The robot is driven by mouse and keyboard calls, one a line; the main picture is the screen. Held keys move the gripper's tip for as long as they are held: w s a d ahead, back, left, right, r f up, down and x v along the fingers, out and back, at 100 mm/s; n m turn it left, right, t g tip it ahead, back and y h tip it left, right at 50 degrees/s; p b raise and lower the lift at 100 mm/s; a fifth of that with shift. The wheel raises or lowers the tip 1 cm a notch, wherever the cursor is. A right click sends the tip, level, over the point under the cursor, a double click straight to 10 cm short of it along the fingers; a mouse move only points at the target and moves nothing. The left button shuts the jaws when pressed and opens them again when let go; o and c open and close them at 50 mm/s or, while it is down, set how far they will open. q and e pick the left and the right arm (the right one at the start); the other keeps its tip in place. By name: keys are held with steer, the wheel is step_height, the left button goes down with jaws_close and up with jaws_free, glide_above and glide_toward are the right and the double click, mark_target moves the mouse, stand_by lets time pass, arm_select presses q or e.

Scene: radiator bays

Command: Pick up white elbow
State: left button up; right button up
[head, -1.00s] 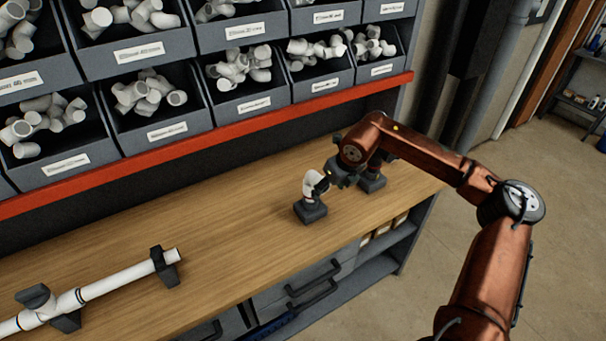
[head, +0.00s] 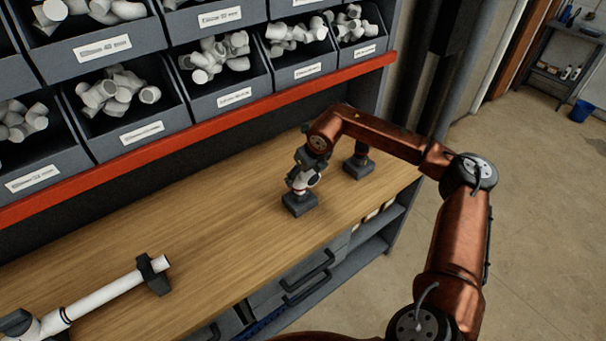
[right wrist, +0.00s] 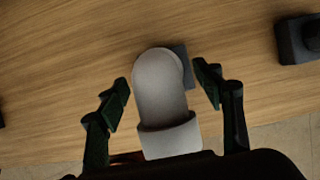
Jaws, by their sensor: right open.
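The white elbow (right wrist: 160,85) sits on a small dark block (head: 299,204) on the wooden bench. In the head view the elbow (head: 301,180) is partly hidden by my gripper. My right gripper (right wrist: 163,82) is open, with one finger on each side of the elbow. In the right wrist view small gaps show between the fingers and the elbow. In the head view my right gripper (head: 303,174) is right at the elbow, above the block. My left gripper is not in view.
A second dark block (head: 358,168) stands right of the elbow. A white pipe (head: 105,294) lies in dark holders (head: 154,274) at the left. Bins of white fittings (head: 233,97) rise behind a red shelf edge (head: 200,147). The bench middle (head: 215,225) is clear.

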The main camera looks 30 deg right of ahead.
steer(key=shift+x, duration=1.1)
steer(key=shift+s+d+r, duration=0.1)
steer(key=c, duration=1.3)
